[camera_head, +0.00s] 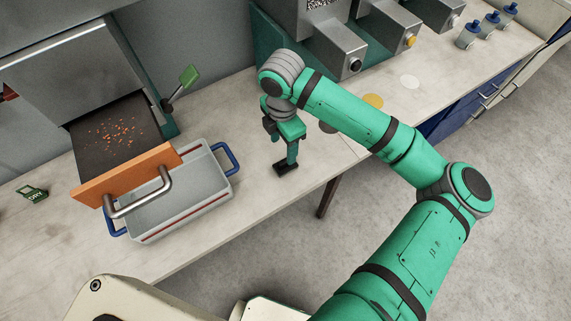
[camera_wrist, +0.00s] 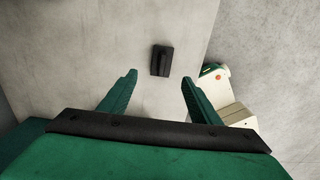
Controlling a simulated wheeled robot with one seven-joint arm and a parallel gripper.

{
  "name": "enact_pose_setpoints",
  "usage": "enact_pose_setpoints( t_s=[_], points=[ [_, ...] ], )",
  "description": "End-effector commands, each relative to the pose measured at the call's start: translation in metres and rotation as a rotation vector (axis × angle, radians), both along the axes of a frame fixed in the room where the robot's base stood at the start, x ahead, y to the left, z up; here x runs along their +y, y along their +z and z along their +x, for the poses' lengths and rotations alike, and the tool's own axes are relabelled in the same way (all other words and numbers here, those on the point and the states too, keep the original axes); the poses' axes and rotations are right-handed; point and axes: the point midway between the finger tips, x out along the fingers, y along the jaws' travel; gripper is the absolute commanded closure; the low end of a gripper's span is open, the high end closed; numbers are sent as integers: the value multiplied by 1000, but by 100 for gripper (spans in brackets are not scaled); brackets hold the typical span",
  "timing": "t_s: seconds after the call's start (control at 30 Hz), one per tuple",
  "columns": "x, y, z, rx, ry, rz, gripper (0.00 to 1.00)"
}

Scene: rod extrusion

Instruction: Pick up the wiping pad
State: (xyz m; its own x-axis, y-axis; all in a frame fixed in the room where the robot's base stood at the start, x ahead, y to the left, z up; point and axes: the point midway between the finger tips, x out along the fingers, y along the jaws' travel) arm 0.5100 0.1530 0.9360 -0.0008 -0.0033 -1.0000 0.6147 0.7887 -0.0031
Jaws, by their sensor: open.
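The wiping pad is a small black block with a raised grip, lying on the pale worktop near its front edge. It is in the middle of the head view (camera_head: 285,169) and ahead of the fingers in the wrist view (camera_wrist: 161,61). My green gripper (camera_head: 293,151) points down over the worktop close to the pad and partly overlaps it in the head view. In the wrist view my gripper (camera_wrist: 159,78) is open, with its two fingers apart and nothing between the tips. The pad appears beyond the tips, roughly centred between them. The exact height gap cannot be told.
A grey bin with blue handles (camera_head: 195,203) stands left of my gripper, with an orange panel (camera_head: 125,175) over it. A dark tray with orange bits (camera_head: 112,131) lies behind. Grey machines (camera_head: 335,48) stand at the back. The worktop around the pad is clear.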

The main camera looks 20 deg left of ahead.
Motion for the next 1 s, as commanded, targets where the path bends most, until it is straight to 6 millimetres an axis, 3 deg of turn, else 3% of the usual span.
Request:
enact_pose_setpoints(
  t_s=[0.2,0.47,0.8,1.0],
  points=[
    [0,-32,0,1,-1,1,43],
    [-1,-51,0,0,-1,2,43],
    [-7,-93,2,0,-1,4,43],
    [-7,-100,2,0,0,2,43]
  ],
)
